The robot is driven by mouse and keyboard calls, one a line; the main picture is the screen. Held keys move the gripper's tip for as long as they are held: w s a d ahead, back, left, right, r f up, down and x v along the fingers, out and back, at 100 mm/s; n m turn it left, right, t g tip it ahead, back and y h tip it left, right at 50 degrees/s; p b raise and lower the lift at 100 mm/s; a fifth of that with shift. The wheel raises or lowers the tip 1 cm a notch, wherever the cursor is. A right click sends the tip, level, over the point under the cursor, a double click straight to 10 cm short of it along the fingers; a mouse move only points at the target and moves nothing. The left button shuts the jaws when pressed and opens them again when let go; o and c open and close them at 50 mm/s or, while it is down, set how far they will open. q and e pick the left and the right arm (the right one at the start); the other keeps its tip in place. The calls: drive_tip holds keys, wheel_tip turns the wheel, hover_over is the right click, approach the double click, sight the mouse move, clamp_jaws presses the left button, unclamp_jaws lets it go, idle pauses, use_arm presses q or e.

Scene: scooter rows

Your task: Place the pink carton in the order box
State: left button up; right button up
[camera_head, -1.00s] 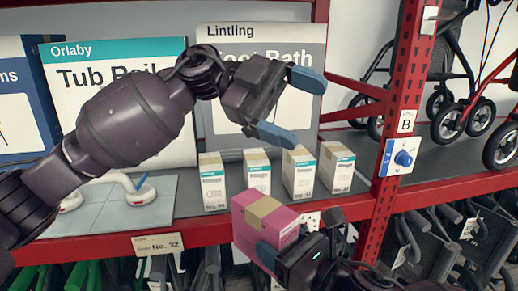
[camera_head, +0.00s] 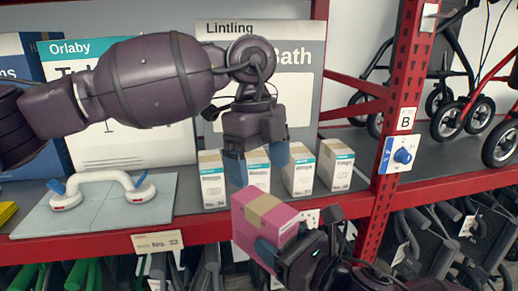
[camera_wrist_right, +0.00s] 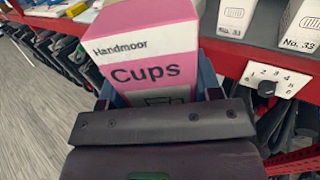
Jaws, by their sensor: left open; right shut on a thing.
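The pink carton (camera_head: 264,221) with a tan tape band is held in front of the shelf edge. It shows large in the right wrist view (camera_wrist_right: 145,45), with the words "Handmoor Cups" on it. My right gripper (camera_head: 272,252) is shut on it, with blue fingers on either side. My left gripper (camera_head: 257,160) is open and empty, with its fingers pointing down. It is in front of the small white cartons, above and apart from the pink carton. I cannot make out an order box in these views.
Several small white cartons (camera_head: 299,170) stand in a row on the shelf. A grey board with a white handle (camera_head: 102,189) lies to the left. Large boxes stand behind. A red post (camera_head: 399,120) bounds the right; walkers stand beyond it.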

sight(264, 203)
use_arm(q)
drive_tip(key=f, duration=0.6)
drive_tip(key=s+d+f, duration=0.1)
drive_tip(key=f, duration=0.2)
drive_tip(key=c, duration=1.1)
use_arm(e)
drive_tip(key=o, duration=1.1)
drive_tip(key=shift+s, duration=0.1)
